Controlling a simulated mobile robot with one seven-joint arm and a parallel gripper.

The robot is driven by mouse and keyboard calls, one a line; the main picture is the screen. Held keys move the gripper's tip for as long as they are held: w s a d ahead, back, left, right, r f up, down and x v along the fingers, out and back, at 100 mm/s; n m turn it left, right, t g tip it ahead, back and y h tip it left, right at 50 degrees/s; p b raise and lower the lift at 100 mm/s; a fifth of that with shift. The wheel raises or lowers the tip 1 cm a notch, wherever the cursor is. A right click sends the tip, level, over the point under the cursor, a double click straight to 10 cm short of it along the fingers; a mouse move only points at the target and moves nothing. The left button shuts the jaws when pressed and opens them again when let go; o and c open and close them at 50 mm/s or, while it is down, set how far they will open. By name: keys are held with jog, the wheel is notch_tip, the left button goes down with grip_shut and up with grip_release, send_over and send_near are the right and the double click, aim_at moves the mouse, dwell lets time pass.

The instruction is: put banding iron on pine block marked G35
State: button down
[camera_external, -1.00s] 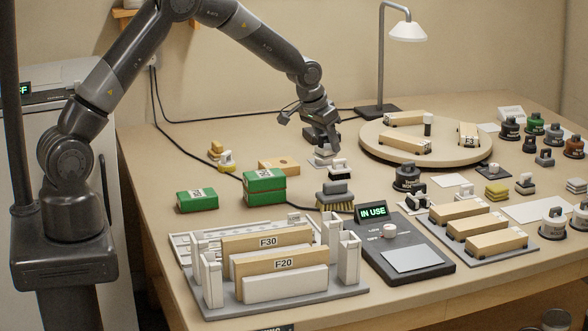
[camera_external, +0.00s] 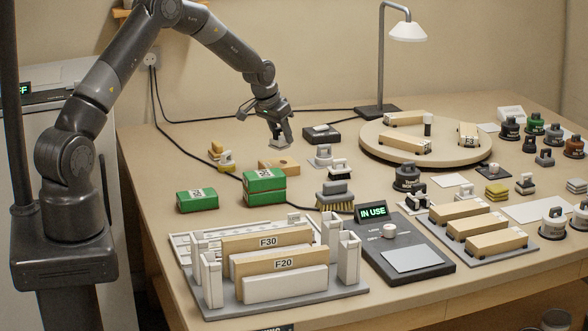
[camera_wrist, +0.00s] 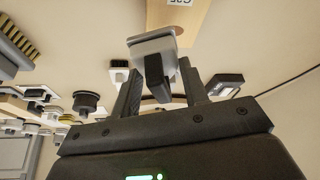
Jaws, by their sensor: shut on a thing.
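My gripper (camera_external: 274,122) is shut on the banding iron (camera_external: 280,142), a small iron with a pale sole and a dark handle. In the wrist view the iron (camera_wrist: 164,45) sits beyond the fingertips of my gripper (camera_wrist: 158,84), its dark handle between them. The pine block (camera_external: 279,166) lies flat on the bench just below the iron, with a gap that is hard to judge. In the wrist view the iron partly covers the block (camera_wrist: 195,22). A white label at the block's end is cut by the frame edge and seems to read G35.
A black box-like stand (camera_external: 321,134) is right of my gripper. Green boxes (camera_external: 264,187) and a brush (camera_external: 336,197) are in front. A round board (camera_external: 375,150) with pine blocks is at the right. A yellow-and-white item (camera_external: 227,162) is left of the block.

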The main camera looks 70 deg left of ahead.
jog(key=a+f, duration=0.1)
jog(key=a, duration=0.2)
jog(key=shift+a+f, duration=0.1)
jog(key=shift+f, duration=0.3)
jog(key=shift+w+f, duration=0.1)
jog(key=shift+f, duration=1.95)
jog(key=shift+f, duration=0.15)
jog(key=c, duration=0.8)
grip_release()
jog(key=shift+c, duration=0.2)
jog(key=shift+r, duration=0.4)
jog(key=v, duration=1.1)
jog(key=shift+s, duration=0.35)
